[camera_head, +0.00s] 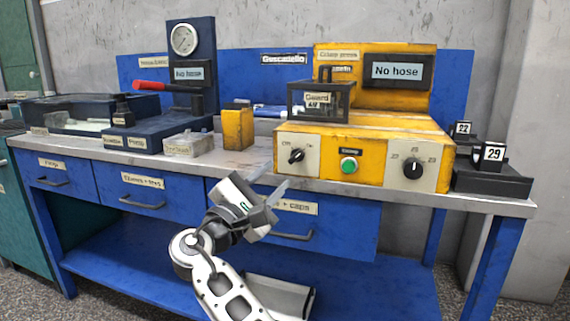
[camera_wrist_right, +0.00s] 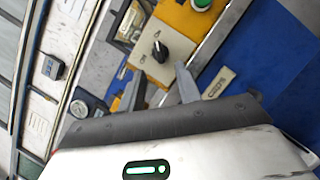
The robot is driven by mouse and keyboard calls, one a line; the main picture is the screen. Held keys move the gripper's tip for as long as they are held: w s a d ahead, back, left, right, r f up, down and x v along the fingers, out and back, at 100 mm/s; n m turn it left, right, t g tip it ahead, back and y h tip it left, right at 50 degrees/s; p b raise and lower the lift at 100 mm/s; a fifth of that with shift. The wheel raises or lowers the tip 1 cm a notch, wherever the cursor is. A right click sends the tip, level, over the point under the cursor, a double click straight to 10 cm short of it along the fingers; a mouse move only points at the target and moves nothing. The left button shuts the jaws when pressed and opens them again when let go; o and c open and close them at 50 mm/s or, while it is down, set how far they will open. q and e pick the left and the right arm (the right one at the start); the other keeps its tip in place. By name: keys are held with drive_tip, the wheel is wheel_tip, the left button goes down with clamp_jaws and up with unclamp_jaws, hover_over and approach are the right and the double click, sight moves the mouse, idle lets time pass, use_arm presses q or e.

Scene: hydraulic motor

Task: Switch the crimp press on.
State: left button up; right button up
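The yellow crimp press (camera_head: 350,135) stands on the bench, right of centre in the head view. Its left front plate carries a black rotary switch (camera_head: 296,155) with small labels above it on either side; its exact setting is too small to tell. The switch also shows in the right wrist view (camera_wrist_right: 160,50), just beyond my fingertips. My right gripper (camera_head: 273,181) is in front of the bench edge, below and left of the switch. Its two fingers are apart with nothing between them, and they point at the switch plate without visibly touching it. My left gripper is out of view.
A green button (camera_head: 348,165) and a numbered dial (camera_head: 412,168) sit right of the switch. A clear guard box (camera_head: 319,101) is above. A yellow block (camera_head: 238,129) stands left of the press. The bench edge and a drawer handle (camera_head: 293,235) are close to my right gripper.

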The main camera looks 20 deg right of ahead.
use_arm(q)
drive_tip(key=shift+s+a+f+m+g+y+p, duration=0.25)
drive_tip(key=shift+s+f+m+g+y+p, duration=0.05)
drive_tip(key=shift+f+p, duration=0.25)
use_arm(e)
drive_tip(key=v, duration=0.9)
drive_tip(key=shift+s+a, duration=0.25)
drive_tip(key=shift+s, duration=0.05)
drive_tip(key=shift+f, duration=0.1)
